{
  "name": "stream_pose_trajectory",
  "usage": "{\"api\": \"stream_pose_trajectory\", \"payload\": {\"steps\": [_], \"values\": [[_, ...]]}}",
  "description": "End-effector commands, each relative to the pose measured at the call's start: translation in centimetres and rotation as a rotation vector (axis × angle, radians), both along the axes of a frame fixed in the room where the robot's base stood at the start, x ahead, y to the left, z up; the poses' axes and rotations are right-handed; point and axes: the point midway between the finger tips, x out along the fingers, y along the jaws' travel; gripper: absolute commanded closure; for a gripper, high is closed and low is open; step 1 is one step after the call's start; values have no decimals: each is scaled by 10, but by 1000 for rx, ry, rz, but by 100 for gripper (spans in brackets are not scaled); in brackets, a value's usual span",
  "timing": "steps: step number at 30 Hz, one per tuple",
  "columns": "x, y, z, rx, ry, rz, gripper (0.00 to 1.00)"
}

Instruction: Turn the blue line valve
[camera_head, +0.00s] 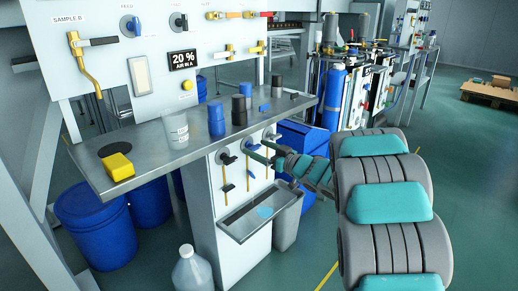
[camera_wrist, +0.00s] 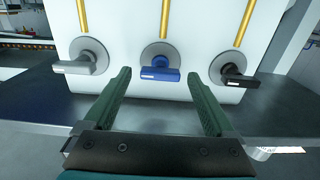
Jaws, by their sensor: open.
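The blue line valve has a blue lever (camera_wrist: 160,74) on a round grey plate, the middle one of three on a white panel. In the head view, the blue valve (camera_head: 250,145) is low on the panel under the steel shelf, partly covered by my gripper (camera_head: 260,151). My gripper also shows in the wrist view (camera_wrist: 159,80), open, with its two green fingers spread to either side of the blue lever. The fingers look apart from the lever; the exact gap in depth is hard to tell.
In the wrist view, a grey-handled valve (camera_wrist: 80,65) is on the left and a black-handled valve (camera_wrist: 235,75) on the right. Yellow pipes (camera_wrist: 164,20) run from the valves. A steel shelf (camera_head: 150,145) with containers overhangs the panel; a tray (camera_head: 262,210) juts out below.

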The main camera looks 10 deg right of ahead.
Motion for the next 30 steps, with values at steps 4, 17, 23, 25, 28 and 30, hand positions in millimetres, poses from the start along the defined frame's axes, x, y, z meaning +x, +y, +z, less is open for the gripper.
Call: {"api": "stream_pose_trajectory", "payload": {"steps": [4, 17, 23, 25, 28, 30], "values": [[2, 1, 0, 0, 0, -1, 10], [2, 1, 0, -1, 1, -1, 42], [2, 1, 0, -1, 1, -1, 64], [2, 1, 0, -1, 1, -1, 72], [2, 1, 0, -1, 1, -1, 83], [2, 1, 0, -1, 1, 0, 91]]}}
